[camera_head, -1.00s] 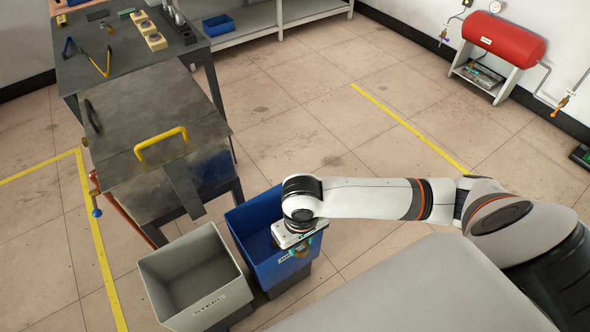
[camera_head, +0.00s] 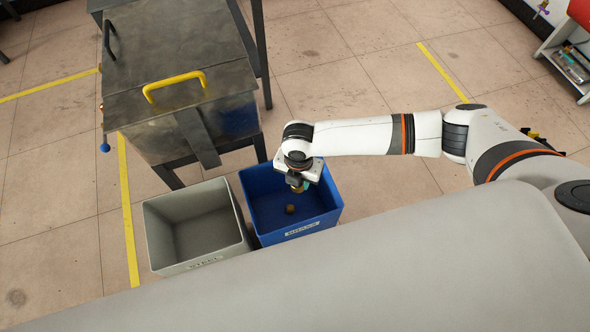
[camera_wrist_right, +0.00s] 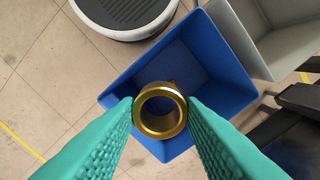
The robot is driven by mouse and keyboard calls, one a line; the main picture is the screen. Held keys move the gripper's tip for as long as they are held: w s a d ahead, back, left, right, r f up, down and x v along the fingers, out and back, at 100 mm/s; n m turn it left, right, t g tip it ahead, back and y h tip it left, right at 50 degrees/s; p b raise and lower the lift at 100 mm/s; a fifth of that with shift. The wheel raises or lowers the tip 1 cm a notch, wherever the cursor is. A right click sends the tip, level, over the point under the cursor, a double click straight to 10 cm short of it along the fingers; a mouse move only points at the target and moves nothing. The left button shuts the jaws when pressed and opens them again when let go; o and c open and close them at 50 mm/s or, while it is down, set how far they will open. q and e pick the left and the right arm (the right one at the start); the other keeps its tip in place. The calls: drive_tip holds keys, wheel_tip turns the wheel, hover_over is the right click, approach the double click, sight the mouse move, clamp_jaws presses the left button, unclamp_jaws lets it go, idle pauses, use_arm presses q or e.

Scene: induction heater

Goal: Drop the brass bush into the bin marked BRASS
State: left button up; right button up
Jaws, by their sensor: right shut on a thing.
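The brass bush, a short gold ring, is gripped between the green fingertips of my right gripper (camera_wrist_right: 160,112) in the right wrist view, its bore (camera_wrist_right: 159,108) facing the camera. In the head view my right gripper (camera_head: 298,187) hangs over the open blue bin (camera_head: 262,225), with the bush below it partly hidden. The blue bin carries a pale label (camera_head: 302,228) that seems to read BRASS, though it is blurred. The blue bin (camera_wrist_right: 225,60) also lies beneath the bush in the wrist view. My left gripper is in neither view.
A small brass-coloured piece (camera_head: 290,209) lies on the blue bin's floor. A grey bin (camera_head: 165,240), its label seemingly STEEL, stands close on the left. A dark metal bench box (camera_head: 160,60) with a yellow handle (camera_head: 174,84) stands behind.

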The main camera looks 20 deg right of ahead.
use_arm(q)
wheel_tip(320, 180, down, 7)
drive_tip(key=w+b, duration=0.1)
drive_tip(key=b, duration=0.5)
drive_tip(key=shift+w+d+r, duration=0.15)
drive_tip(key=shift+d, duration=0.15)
use_arm(e)
drive_tip(key=w+f+n, duration=0.5)
drive_tip(key=f+n, duration=0.4)
drive_tip(key=n, duration=0.1)
drive_tip(key=shift+d+f, duration=0.2)
drive_tip(key=shift+d, duration=0.15)
drive_tip(key=o, duration=1.1)
drive_tip(key=shift+o, duration=0.2)
drive_tip(key=shift+s, duration=0.1)
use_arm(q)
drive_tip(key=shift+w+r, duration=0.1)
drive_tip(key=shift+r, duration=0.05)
use_arm(e)
wheel_tip(320, 180, up, 12)
